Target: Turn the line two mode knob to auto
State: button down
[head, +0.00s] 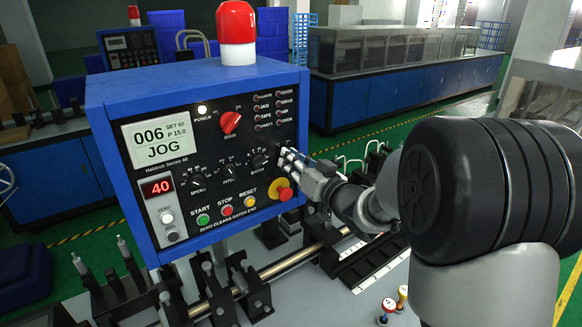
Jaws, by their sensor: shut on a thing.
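A blue control box (200,82) with a black front panel stands in front of me. Its screen (159,143) reads 006 and JOG. My gripper (286,157) is at the right part of the panel, just right of the BATCH knob (258,160). Its fingers are shut on a panel knob that they hide, so its pointer and label cannot be read. A red MAIN switch (230,122) and the SPEED (196,181) and PITCH (229,171) knobs are in plain view. I see no line number on the panel.
START (203,220), STOP (226,210) and RESET (248,201) buttons and a red emergency stop (285,193) lie below the knobs, the last close under my gripper. A red lamp (236,32) tops the box. Rods and brackets (255,288) stand below. A second console (130,46) is behind.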

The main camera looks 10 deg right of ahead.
jog(key=n+b, duration=0.2)
jog(key=n, duration=0.1)
jog(key=n+b, duration=0.5)
jog(key=n, duration=0.1)
jog(key=shift+w+d+b, duration=0.1)
jog(key=shift+d+b, duration=0.15)
jog(key=shift+b, duration=0.1)
jog(key=shift+n, duration=0.4)
jog(key=c, duration=1.7)
grip_release()
